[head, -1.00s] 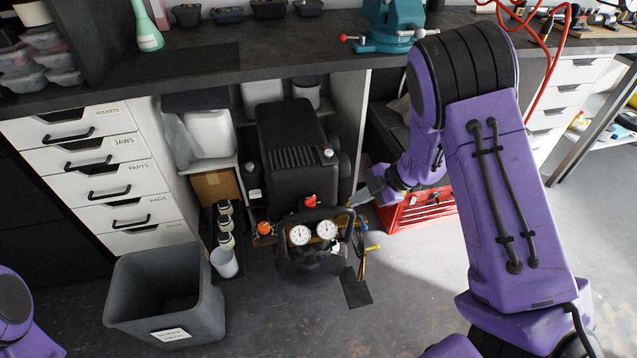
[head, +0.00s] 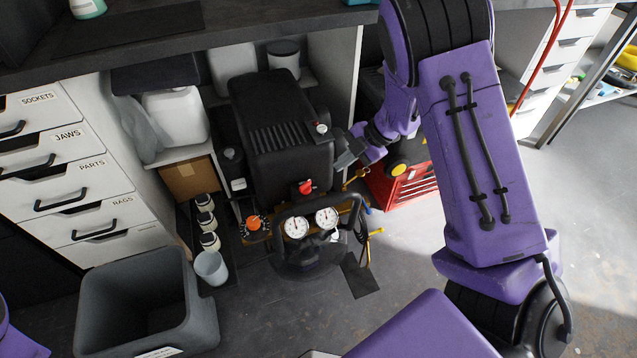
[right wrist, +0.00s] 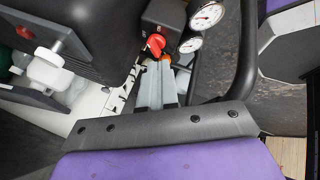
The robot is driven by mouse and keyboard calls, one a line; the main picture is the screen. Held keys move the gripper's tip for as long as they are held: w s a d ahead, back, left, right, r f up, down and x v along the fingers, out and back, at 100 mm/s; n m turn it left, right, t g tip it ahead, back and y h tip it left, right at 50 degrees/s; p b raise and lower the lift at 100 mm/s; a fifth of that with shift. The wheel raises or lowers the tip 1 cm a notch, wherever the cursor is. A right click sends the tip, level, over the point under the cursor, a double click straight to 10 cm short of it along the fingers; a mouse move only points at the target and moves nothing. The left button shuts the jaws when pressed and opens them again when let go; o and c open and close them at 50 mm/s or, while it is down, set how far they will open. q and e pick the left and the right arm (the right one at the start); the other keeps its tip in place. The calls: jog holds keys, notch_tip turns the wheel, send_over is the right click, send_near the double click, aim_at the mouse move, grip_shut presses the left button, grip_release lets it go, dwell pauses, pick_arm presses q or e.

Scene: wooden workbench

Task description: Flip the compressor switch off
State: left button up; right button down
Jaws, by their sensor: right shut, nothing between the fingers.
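The black compressor (head: 275,125) stands under the workbench with two white gauges (head: 310,222) at its front. Its red switch lever (head: 305,187) sits on a small dark box above the gauges. My right gripper (head: 343,160) is shut and empty, up and to the right of the lever in the head view. In the right wrist view the red lever (right wrist: 155,44) shows just beyond the shut grey fingers (right wrist: 157,72); I cannot tell whether they touch it. The lever's exact setting is hard to read. My left gripper is out of view.
A dark hoop handle (head: 352,210) curves around the gauges. An orange knob (head: 253,223) is left of them. A grey bin (head: 150,305) stands front left, and a red tool chest (head: 405,188) is behind my right arm. Open floor lies at the right.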

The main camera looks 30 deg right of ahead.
aim_at(311, 189)
jog(key=shift+r, duration=0.1)
jog(key=b+x, duration=0.2)
jog(key=x, duration=0.8)
